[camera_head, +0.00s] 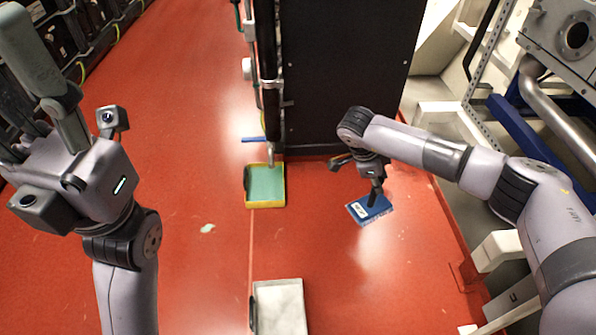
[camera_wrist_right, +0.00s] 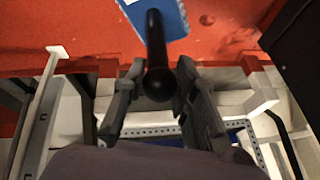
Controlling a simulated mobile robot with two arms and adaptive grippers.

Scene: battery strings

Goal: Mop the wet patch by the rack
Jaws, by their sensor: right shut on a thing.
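A blue mop pad (camera_head: 379,213) with a white label lies on or just over the red floor, right of the black rack's (camera_head: 345,75) front foot. My right gripper (camera_head: 375,180) is above it, shut on the mop's black handle (camera_wrist_right: 155,45); the blue pad (camera_wrist_right: 172,14) shows beyond the fingers in the right wrist view.
A yellow-rimmed tray (camera_head: 265,203) with a green inside stands at the rack's left front corner. A grey tray (camera_head: 280,310) lies nearer. Pale frames and a blue beam (camera_head: 530,135) line the right side. The red floor between is mostly clear.

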